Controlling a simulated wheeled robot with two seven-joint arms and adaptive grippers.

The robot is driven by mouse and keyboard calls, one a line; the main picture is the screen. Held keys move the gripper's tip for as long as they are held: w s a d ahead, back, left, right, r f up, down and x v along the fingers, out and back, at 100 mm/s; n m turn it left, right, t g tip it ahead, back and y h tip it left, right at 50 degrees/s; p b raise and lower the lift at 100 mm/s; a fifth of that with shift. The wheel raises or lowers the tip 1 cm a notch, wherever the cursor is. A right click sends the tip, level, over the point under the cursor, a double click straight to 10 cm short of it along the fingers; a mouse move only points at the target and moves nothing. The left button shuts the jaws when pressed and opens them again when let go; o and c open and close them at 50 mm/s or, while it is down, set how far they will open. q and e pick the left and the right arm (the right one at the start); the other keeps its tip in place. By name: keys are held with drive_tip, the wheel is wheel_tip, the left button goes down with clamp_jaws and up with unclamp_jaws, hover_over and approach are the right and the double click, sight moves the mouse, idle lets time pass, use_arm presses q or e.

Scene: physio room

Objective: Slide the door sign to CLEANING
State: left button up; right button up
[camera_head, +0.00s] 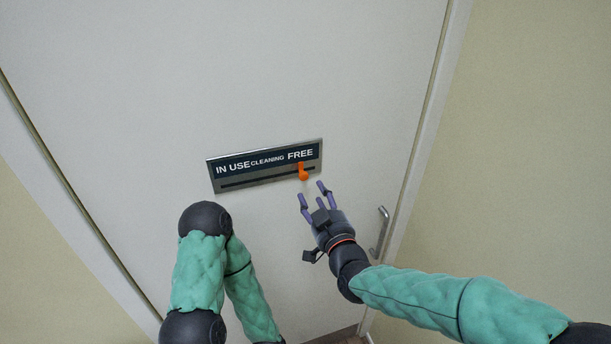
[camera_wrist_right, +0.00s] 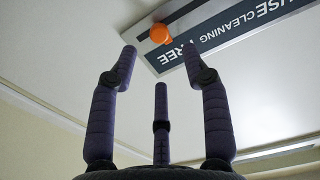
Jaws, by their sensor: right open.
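The door sign (camera_head: 238,181) is a dark plate in a silver frame on the white door, lettered IN USE, CLEANING and FREE from left to right. Its orange slider knob (camera_head: 303,173) stands under FREE, at the right end of the slot. The sign (camera_wrist_right: 213,38) and the knob (camera_wrist_right: 161,34) also show upside down in the right wrist view. My right gripper (camera_head: 313,193) is open and empty, just below the knob and apart from it. In the right wrist view its fingers (camera_wrist_right: 157,68) are spread, with the knob beyond them. My left arm is folded at the lower left; its gripper is out of sight.
The white door (camera_head: 330,70) fills most of the head view. A metal door handle (camera_head: 379,232) is at the right, beside my right wrist. The door frame (camera_head: 432,110) and a beige wall lie further right. The door face around the sign is clear.

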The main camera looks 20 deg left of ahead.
sight(305, 177)
drive_tip(key=shift+p+x, duration=0.8)
drive_tip(key=shift+x, duration=3.1)
